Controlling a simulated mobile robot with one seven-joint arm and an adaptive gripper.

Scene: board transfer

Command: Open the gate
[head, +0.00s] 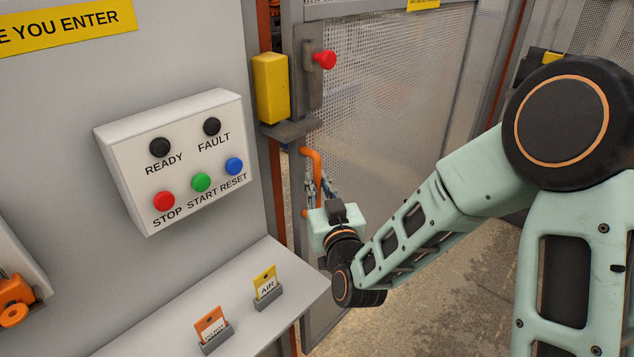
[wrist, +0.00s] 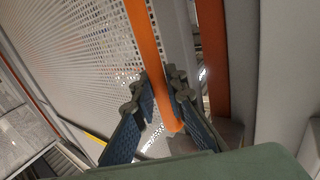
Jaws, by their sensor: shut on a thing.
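The gate (head: 390,100) is a grey frame with perforated mesh, right of the control panel. Its mesh also fills the left of the wrist view (wrist: 75,60). An orange handle (head: 316,165) stands upright on the gate's left edge. In the wrist view the handle (wrist: 145,45) runs down between the fingers of my gripper (wrist: 160,100). My gripper (head: 316,192) is shut around the handle's lower part. A red knob (head: 325,60) sits on a grey latch plate above the handle. A yellow box (head: 270,88) is on the post beside it.
A white control panel (head: 180,160) with STOP, START and RESET buttons is on the grey wall at left. Below it a shelf (head: 150,335) holds an orange tag (head: 210,325) and a yellow AIR tag (head: 266,282).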

